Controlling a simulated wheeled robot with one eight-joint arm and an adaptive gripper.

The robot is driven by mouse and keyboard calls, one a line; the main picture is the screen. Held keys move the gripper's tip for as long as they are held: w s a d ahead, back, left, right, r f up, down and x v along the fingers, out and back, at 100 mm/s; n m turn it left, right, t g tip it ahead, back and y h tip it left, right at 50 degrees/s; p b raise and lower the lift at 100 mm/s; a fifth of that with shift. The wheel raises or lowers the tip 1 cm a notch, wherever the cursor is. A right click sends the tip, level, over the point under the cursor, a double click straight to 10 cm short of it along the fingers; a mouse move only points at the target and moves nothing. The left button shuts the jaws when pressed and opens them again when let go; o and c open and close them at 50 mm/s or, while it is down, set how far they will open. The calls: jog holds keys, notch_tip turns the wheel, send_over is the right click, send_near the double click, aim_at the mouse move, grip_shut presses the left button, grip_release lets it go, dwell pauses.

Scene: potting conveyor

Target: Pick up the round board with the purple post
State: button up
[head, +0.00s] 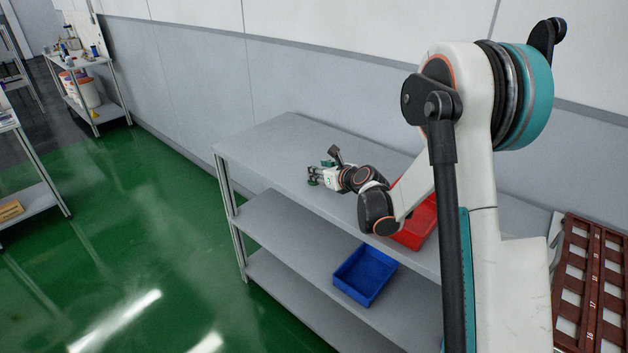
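I cannot make out a round board with a purple post in the head view. My gripper (313,177) is small in this view, low over the grey top shelf of the metal rack (270,150), pointing left. Small dark green parts show at its tip, but I cannot tell whether they are fingers or something held. Whether the gripper is open or shut is too small to see. My forearm hides part of the shelf to the right of the gripper.
A red bin (418,222) stands on the top shelf, partly behind my arm. A blue bin (365,274) sits on the shelf below. A brown numbered rack (590,285) is at the right. The top shelf's left end and the green floor (150,230) are clear.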

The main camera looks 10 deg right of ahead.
jog(key=x, duration=0.2)
jog(key=b+x, duration=0.1)
jog(key=x, duration=0.1)
jog(key=shift+s+f+b, duration=0.15)
jog(key=shift+f+b, duration=0.15)
jog(key=shift+f, duration=0.1)
jog(key=shift+w+a, duration=0.1)
jog(key=shift+w, duration=0.2)
grip_shut()
jog(key=shift+r, duration=0.2)
